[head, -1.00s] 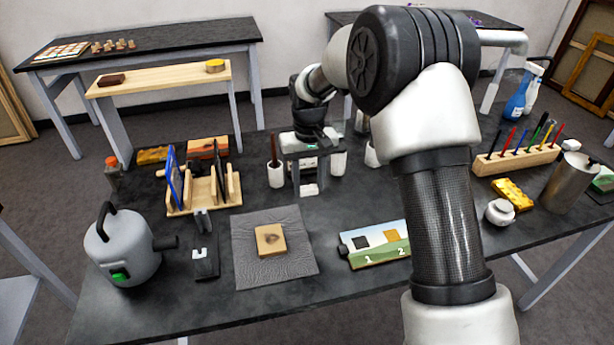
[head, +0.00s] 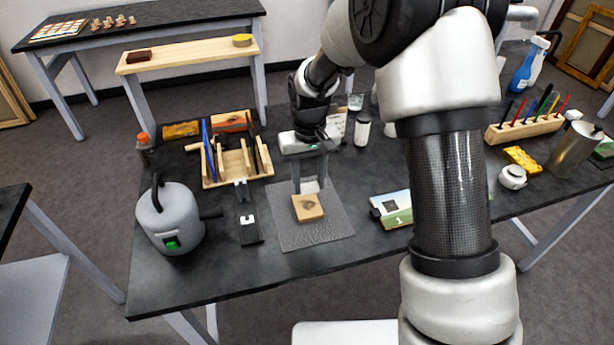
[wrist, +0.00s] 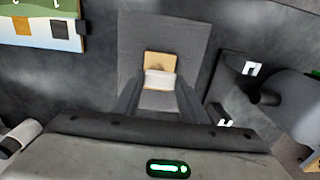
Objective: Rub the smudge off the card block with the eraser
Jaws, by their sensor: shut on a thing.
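The card block (head: 307,209) is a small tan square with a dark brown smudge near its middle. It lies on a grey textured mat (head: 315,237). My gripper (head: 310,184) is shut on a white eraser (wrist: 160,80), which shows between the fingertips in the wrist view. The eraser is at the block's far edge in the head view; I cannot tell whether it touches the block. In the wrist view, the eraser hides the near part of the card block (wrist: 160,61).
A wooden rack (head: 238,165) with upright panels stands left of the mat. A grey canister (head: 170,220) and a dark stand (head: 247,220) are also left. A numbered picture board (head: 394,207) lies to the right. The mat around the block is clear.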

